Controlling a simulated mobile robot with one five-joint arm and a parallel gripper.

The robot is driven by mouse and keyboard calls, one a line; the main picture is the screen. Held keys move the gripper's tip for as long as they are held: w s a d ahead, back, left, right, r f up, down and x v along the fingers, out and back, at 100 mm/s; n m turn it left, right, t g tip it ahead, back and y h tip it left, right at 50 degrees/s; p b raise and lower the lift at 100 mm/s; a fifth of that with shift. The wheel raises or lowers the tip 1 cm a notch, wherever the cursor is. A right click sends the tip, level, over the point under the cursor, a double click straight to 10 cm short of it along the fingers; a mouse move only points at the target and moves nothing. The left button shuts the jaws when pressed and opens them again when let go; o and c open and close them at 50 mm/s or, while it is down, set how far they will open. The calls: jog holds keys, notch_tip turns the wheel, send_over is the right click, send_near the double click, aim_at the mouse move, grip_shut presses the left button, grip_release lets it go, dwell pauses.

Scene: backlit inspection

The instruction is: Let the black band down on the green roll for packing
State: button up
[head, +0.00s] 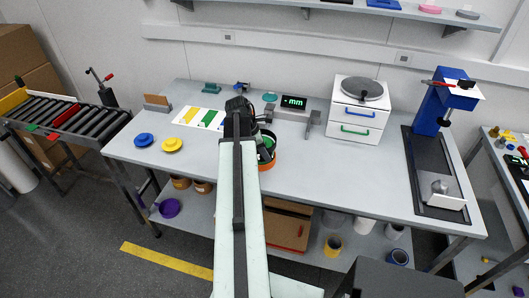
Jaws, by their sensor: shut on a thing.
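My gripper (262,136) is over the middle of the grey bench, mostly hidden behind my own arm. It is shut on the black band (272,140), of which only a dark curved part shows. Green of the green roll (265,154) shows just below the gripper, with an orange rim (268,166) around its lower side. My arm covers the left part of this stack. I cannot tell whether the band touches the roll.
Blue (144,140) and yellow (172,144) discs lie on the bench (330,185) at left, near a white card with coloured patches (200,119). Behind are a display (294,102) and white drawers (358,110). A blue press stand (434,105) is at right. Bench between is clear.

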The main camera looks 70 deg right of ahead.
jog(key=shift+f, duration=0.35)
jog(key=shift+r, duration=0.15)
dwell(0.3)
dwell(0.4)
dwell(0.5)
jog(key=shift+r+p, duration=1.1)
jog(key=shift+r, duration=0.1)
jog(key=shift+w+f, duration=0.1)
jog(key=shift+f, duration=0.1)
